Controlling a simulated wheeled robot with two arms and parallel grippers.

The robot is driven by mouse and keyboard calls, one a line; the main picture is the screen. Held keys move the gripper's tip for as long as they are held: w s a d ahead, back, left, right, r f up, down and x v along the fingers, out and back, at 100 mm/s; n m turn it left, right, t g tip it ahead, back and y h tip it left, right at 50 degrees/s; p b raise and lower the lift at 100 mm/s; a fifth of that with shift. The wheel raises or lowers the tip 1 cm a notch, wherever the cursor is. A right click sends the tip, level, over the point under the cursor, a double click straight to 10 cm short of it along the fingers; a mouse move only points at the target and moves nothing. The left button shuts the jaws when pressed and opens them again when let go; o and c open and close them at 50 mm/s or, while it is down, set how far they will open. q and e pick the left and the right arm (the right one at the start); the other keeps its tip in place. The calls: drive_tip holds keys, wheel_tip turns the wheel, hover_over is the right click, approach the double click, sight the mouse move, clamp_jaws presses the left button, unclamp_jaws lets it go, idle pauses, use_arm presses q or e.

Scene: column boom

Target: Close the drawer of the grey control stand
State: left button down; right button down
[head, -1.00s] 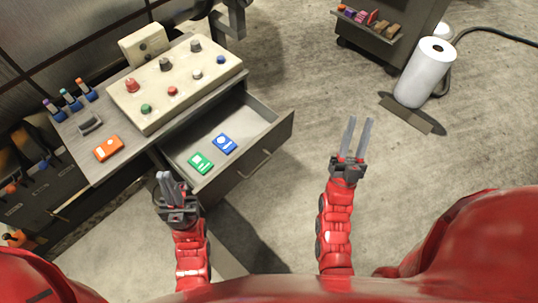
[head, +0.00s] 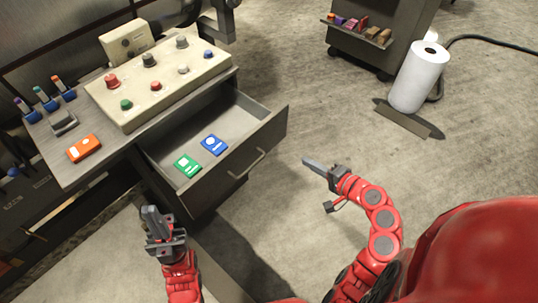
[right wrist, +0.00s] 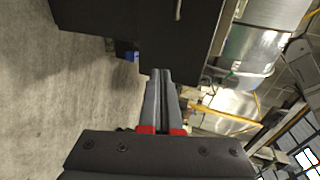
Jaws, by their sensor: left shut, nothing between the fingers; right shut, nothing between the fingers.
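The grey control stand (head: 75,165) is at the left of the head view. Its drawer (head: 262,150) is pulled out, with a handle (head: 247,163) on its front. A green card (head: 187,166) and a blue card (head: 214,144) lie inside. My right gripper (head: 308,163) is shut and empty, to the right of the drawer front and apart from it, pointing left. In the right wrist view its fingers (right wrist: 158,75) are together before a dark surface, which I cannot surely name. My left gripper (head: 152,215) is shut and empty, near the drawer's lower left corner; whether they touch is unclear.
On the stand top are a cream button panel (head: 160,80), an orange device (head: 84,148) and several small coloured-tipped holders (head: 45,99). A dark cabinet (head: 385,30) and a white roll (head: 420,78) stand at the upper right. The floor right of the drawer is clear.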

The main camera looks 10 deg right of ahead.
drive_tip(key=s+a+g, duration=0.1)
drive_tip(key=a, duration=0.1)
drive_tip(key=p, duration=0.2)
approach(263, 145)
drive_tip(key=shift+n+y, duration=0.4)
drive_tip(key=x, duration=0.3)
drive_tip(key=f+x, duration=0.1)
drive_tip(key=x, duration=0.1)
drive_tip(key=shift+w+d, duration=0.15)
drive_tip(key=shift+d, duration=0.05)
drive_tip(key=shift+w+a+f, duration=0.1)
drive_tip(key=shift+w+a, duration=0.2)
drive_tip(key=shift+w, duration=0.25)
